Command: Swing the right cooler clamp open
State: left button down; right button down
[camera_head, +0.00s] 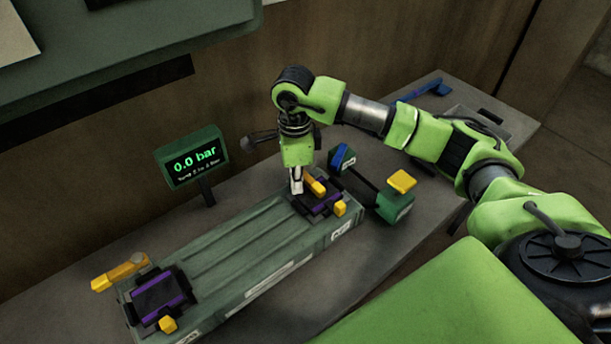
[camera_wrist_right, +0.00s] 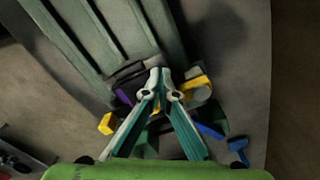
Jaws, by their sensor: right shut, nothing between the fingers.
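The long green-grey cooler (camera_head: 245,255) lies on the bench. The right cooler clamp has a yellow lever (camera_head: 316,187) by a dark block with purple edges (camera_head: 322,206) at the cooler's right end. My right gripper (camera_head: 297,187) points down with closed fingers just left of this lever. Touching or apart, I cannot tell. In the right wrist view the shut fingertips (camera_wrist_right: 160,74) lie between the purple part (camera_wrist_right: 125,97) and the yellow lever (camera_wrist_right: 196,82). The left clamp's yellow lever (camera_head: 120,272) sticks out leftward beside its purple-edged block (camera_head: 160,297). My left gripper is not seen.
A display (camera_head: 193,158) reading 0.0 bar stands behind the cooler. Right of the cooler are a green device with a yellow top (camera_head: 402,181) and a blue-topped part (camera_head: 342,157). A blue tool (camera_head: 425,91) lies at the back right. Bench in front is clear.

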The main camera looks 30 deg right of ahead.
aim_at(312, 177)
jog(key=shift+r, duration=0.2)
dwell(0.3)
jog(key=shift+d, duration=0.1)
jog(key=shift+d, duration=0.45)
jog(key=shift+d+b, duration=0.15)
jog(key=shift+b, duration=0.15)
jog(key=shift+s+d, duration=0.15)
jog(key=shift+d, duration=0.5)
jog(key=shift+d+b, duration=0.5)
jog(key=shift+d, duration=0.3)
jog(key=shift+w, duration=0.2)
